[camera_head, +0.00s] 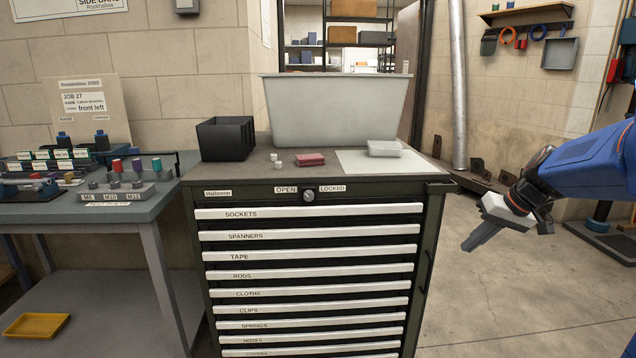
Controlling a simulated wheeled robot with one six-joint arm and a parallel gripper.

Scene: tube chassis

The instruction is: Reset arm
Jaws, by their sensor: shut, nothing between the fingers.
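My gripper (473,242) hangs at the right of the view on my blue arm. It points down and to the left, over the bare floor to the right of the tool cabinet. Its grey fingers are together, with nothing between them. It touches nothing that I can see. The tool cabinet (308,204) stands in the middle, with all its labelled drawers closed.
A workbench (110,212) with tool racks stands left. The floor (510,300) at right is clear.

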